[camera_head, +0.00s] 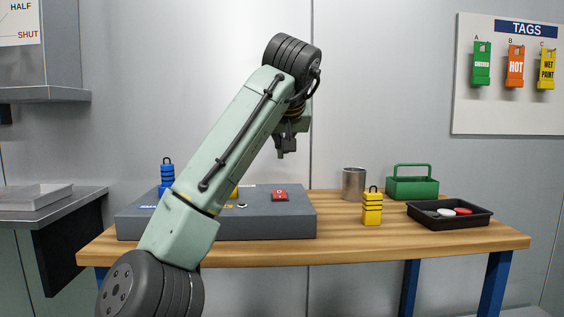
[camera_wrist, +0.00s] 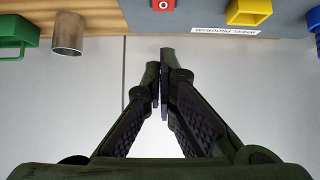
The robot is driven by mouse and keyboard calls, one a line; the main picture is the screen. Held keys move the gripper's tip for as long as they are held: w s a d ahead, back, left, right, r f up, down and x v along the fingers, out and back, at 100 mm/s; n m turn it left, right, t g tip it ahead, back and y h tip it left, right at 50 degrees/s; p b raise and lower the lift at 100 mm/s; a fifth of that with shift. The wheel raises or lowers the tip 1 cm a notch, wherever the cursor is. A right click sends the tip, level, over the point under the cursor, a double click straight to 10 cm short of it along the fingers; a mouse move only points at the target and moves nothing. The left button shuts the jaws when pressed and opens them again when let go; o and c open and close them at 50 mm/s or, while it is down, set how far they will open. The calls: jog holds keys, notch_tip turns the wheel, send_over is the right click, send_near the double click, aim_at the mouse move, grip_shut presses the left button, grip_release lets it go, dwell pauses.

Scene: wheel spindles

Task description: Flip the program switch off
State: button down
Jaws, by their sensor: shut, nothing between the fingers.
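A grey console box (camera_head: 290,222) lies on the left of the wooden table. A red block with a white ring mark (camera_head: 280,195) sits on its top; it also shows at the top edge of the wrist view (camera_wrist: 163,5). A yellow piece (camera_wrist: 248,12) is beside the label "WHEEL PROGRAM" (camera_wrist: 225,30) in the wrist view. In the head view my arm mostly hides this yellow piece (camera_head: 235,192). The switch's on or off position cannot be told. My gripper (camera_head: 281,154) is shut and empty, in the air above the box; its fingers (camera_wrist: 162,65) show in the wrist view.
A blue ribbed piece (camera_head: 167,172) stands at the box's left. To the right are a metal cup (camera_head: 354,183), a yellow ribbed piece (camera_head: 372,207), a green carrier (camera_head: 412,187) and a black tray (camera_head: 474,222) with discs.

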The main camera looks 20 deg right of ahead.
send_over(281, 193)
jog(key=s, duration=0.1)
notch_tip(281, 193, down, 6)
jog(key=shift+a+r, duration=0.15)
jog(key=shift+r, duration=0.1)
jog(key=f, duration=0.2)
jog(key=shift+w+f, duration=0.25)
jog(key=shift+f, duration=0.1)
jog(key=shift+w+f, duration=0.1)
jog(key=shift+f, duration=0.6)
